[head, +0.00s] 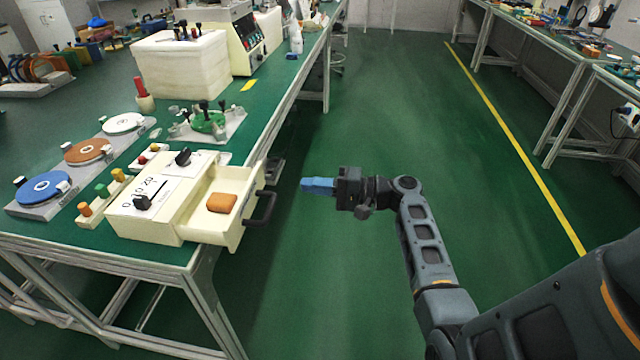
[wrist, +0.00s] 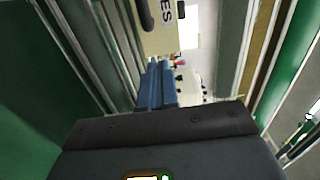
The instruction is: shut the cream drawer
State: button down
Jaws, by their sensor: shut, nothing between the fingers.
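The cream drawer (head: 240,207) is pulled out of a cream cabinet on the green workbench, at the left of the head view. It has a black handle (head: 262,207) on its front. An orange block (head: 222,203) lies inside it. My gripper (head: 304,184) has blue fingers and is shut and empty. It is in the air to the right of the drawer, pointing left toward the handle, with a gap between them. In the wrist view the blue fingers (wrist: 157,85) are together, and a cream panel with a black handle (wrist: 147,15) and dark lettering shows beyond them.
The bench (head: 200,258) also holds blue, brown and white discs (head: 88,151), a green-topped fixture (head: 208,122) and a large cream block (head: 180,65). The aisle floor (head: 400,120) is clear. Another bench stands at the far right.

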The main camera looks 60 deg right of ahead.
send_near(229, 184)
jog(key=shift+s+d+r+p, duration=0.15)
jog(key=shift+s+r+p, duration=0.15)
jog(key=shift+r, duration=0.25)
jog(key=shift+s+d+r+p, duration=0.15)
jog(key=shift+s+r, duration=0.2)
jog(key=shift+r, duration=0.2)
jog(key=b+x, duration=0.5)
jog(key=x, duration=0.6)
jog(key=shift+f, duration=0.15)
jog(key=shift+w+a+r, duration=0.1)
jog(key=shift+w+r, duration=0.1)
jog(key=shift+r, duration=0.05)
